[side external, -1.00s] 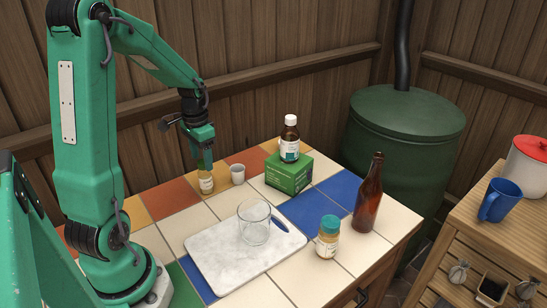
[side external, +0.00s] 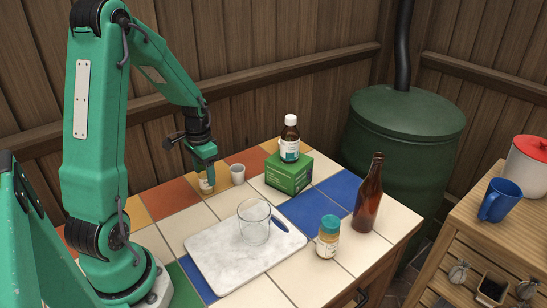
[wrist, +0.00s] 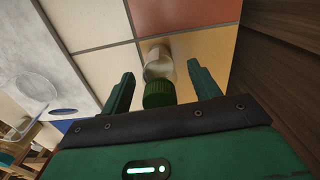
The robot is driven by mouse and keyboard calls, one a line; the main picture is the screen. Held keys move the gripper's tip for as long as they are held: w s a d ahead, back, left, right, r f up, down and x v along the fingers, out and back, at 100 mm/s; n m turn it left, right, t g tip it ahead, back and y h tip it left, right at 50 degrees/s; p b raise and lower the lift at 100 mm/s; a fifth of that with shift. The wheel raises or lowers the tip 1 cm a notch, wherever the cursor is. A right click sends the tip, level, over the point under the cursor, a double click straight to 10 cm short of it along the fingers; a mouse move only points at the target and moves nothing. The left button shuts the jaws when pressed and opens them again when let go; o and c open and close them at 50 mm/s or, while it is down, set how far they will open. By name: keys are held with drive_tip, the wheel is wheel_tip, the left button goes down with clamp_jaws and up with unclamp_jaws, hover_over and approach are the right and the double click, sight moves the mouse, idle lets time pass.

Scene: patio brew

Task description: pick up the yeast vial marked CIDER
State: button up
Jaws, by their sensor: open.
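In the wrist view, my open gripper (wrist: 155,85) has a finger on each side of a dark green ribbed cap (wrist: 159,94), with clear gaps to both. A second vial (side external: 327,243), with a teal cap, stands at the table's front right, apart from my gripper. I cannot read the writing on either label, so I cannot tell which is marked CIDER.
A small white cup (side external: 238,174) stands just right of the far vial. A green box (side external: 289,177) with a brown bottle (side external: 289,143) on it is further right. A glass (side external: 254,225) stands on a white marble board (side external: 215,258). A tall brown bottle (side external: 367,200) stands at the right.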

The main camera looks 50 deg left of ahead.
drive_tip(key=shift+c, duration=0.4)
drive_tip(key=c, duration=1)
drive_tip(key=shift+r, duration=0.1)
drive_tip(key=shift+r, duration=0.75)
wheel_tip(320, 180, up, 2)
drive_tip(key=shift+r, duration=0.25)
drive_tip(key=w+d+r, duration=0.1)
drive_tip(key=d+r, duration=0.6)
drive_tip(key=d, duration=0.4)
drive_tip(key=shift+d, duration=0.3)
